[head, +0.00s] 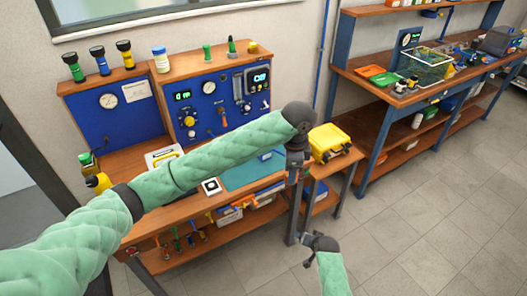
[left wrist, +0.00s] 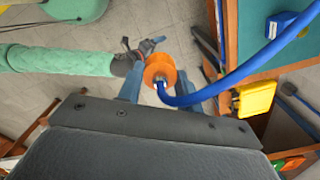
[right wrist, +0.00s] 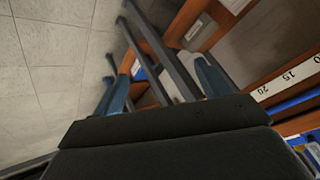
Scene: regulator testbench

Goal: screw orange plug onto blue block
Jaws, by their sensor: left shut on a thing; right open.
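The orange plug (left wrist: 161,70) shows in the left wrist view with a blue hose (left wrist: 245,68) running from its middle. My left gripper (head: 296,174) is shut on the plug, which sits between its fingers, beyond the bench's right front edge. A blue block (left wrist: 285,22) rests on the teal mat at the upper right of the left wrist view, apart from the plug. In the head view the block (head: 265,155) is partly behind my left arm. My right gripper (head: 312,248) is open and empty, low in front of the bench; its fingers (right wrist: 163,85) show apart in the right wrist view.
The wooden bench with the teal mat (head: 238,178) has a blue gauge panel behind. A yellow case (head: 331,141) stands at its right. Bench legs and a lower shelf (head: 205,239) lie close to my right gripper. The tiled floor (head: 420,215) at the right is clear.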

